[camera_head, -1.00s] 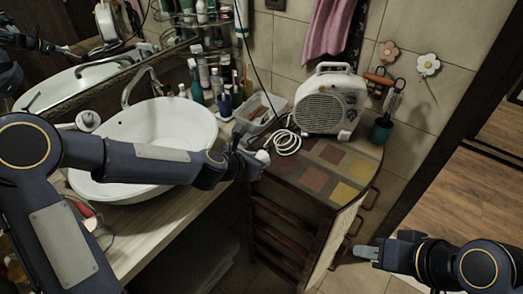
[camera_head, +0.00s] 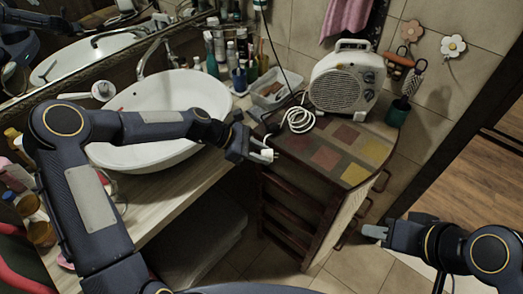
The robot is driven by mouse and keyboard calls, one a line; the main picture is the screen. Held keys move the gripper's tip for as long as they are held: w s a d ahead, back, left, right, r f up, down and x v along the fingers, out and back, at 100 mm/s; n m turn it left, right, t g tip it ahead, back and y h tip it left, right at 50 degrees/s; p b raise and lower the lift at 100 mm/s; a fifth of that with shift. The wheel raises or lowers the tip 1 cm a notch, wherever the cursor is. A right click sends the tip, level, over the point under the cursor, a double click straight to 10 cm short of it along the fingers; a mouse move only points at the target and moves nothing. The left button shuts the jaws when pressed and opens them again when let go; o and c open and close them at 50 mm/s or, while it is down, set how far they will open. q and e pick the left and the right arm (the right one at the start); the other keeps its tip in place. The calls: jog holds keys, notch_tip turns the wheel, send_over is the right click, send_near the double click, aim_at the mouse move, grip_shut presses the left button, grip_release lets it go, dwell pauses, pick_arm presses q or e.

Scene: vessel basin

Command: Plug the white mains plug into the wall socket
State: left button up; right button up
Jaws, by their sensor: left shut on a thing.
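My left gripper (camera_head: 262,149) is above the near left edge of the wooden cabinet. It is shut on a small white thing (camera_head: 266,154), which looks like the white plug, mostly hidden by the fingers. A coil of white cable (camera_head: 299,120) lies on the cabinet top, just beyond the gripper and beside the white fan heater (camera_head: 345,78). My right gripper (camera_head: 374,232) is low at the right, apart from the cabinet, with no thing seen in it. Its finger gap is not clear. I cannot make out a wall socket in the current view.
The cabinet top (camera_head: 325,157) has coloured squares and some free room in front of the heater. A sink (camera_head: 165,108) is at the left, with bottles (camera_head: 212,62) and a grey basket (camera_head: 270,92) behind. A green cup (camera_head: 398,112) stands right of the heater.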

pick_arm(q)
jog(key=s+a+n+t+y, duration=0.3)
jog(key=a+n+t+y, duration=0.7)
jog(key=a+n, duration=0.5)
jog(key=shift+a+n+y, duration=0.35)
jog(key=shift+n+y, duration=0.25)
jog(key=shift+n, duration=0.5)
